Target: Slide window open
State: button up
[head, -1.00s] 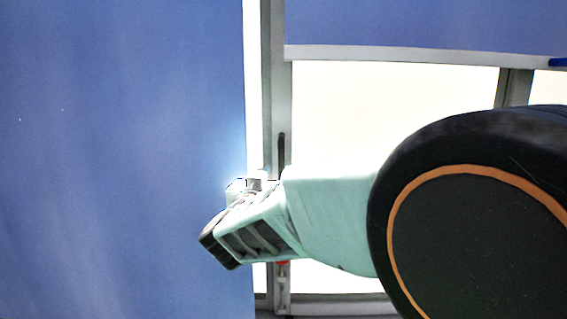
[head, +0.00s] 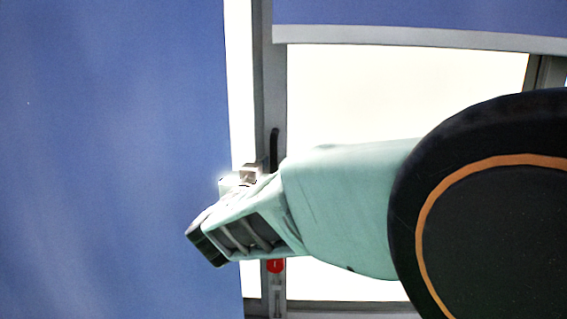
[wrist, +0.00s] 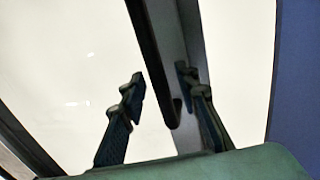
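The window (head: 395,95) has bright panes and a grey upright frame (head: 265,70). A dark upright handle (head: 274,148) is on this frame, its lower part hidden behind my teal arm in the head view. In the wrist view the handle (wrist: 153,55) runs down from the top edge and ends between the two fingers of my gripper (wrist: 160,90). The fingers are apart, one on each side of the handle's lower end. A gap shows on the left; whether the right finger touches the frame or handle I cannot tell.
A blue blind (head: 110,150) covers the left side, close to my wrist. Another blue blind (head: 420,15) hangs over the top of the right pane. A round red part (head: 276,266) is on the frame below my wrist.

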jog(key=shift+w, duration=0.15)
grip_shut()
dwell(0.4)
